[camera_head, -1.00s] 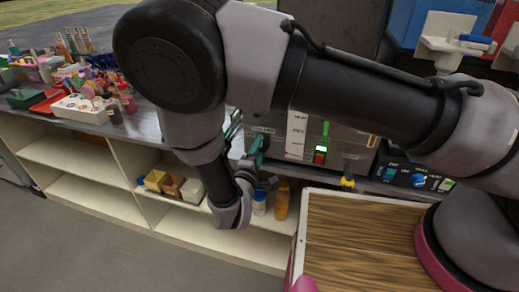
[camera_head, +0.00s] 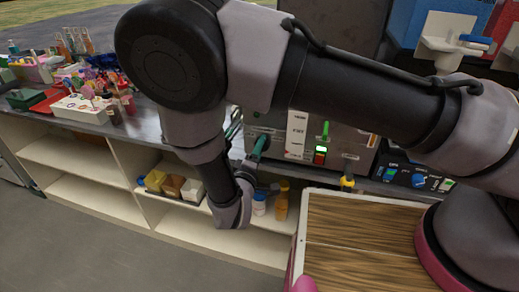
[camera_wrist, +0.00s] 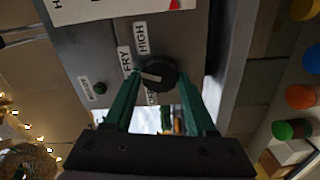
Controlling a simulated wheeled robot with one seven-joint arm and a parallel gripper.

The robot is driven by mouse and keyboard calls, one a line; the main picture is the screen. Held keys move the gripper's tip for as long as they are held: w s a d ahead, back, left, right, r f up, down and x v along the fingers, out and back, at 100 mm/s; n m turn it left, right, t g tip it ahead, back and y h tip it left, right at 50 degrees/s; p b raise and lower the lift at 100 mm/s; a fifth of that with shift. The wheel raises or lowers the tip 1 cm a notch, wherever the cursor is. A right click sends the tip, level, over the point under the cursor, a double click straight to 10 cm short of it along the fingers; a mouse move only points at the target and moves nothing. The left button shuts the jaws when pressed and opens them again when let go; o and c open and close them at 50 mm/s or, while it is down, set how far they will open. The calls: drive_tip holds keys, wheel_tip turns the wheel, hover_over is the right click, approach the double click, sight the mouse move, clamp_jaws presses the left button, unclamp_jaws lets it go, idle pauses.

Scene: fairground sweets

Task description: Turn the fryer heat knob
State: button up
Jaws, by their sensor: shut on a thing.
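The fryer heat knob (camera_wrist: 158,75) is a dark round dial with a pale pointer line, on the grey fryer panel (camera_wrist: 190,32) in the wrist view. Labels reading HIGH and FRY stand beside it, and another label is partly hidden. My gripper (camera_wrist: 158,80) has green fingers, one on each side of the knob, and is shut on it. In the head view my gripper (camera_head: 258,146) reaches the fryer front, and the knob there is hidden behind it. The pointer lies roughly toward the FRY label.
A green-lit switch (camera_head: 321,149) and a yellow tap (camera_head: 347,183) are right of my gripper. Bottles (camera_head: 281,202) and small boxes (camera_head: 172,185) stand on the shelf below. Crowded sweets and jars (camera_head: 95,95) fill the counter at left.

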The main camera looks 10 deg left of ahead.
drive_tip(key=o, duration=1.4)
drive_tip(key=shift+s, duration=0.15)
drive_tip(key=s, duration=1)
drive_tip(key=shift+s+a, duration=0.3)
drive_tip(key=shift+a, duration=0.1)
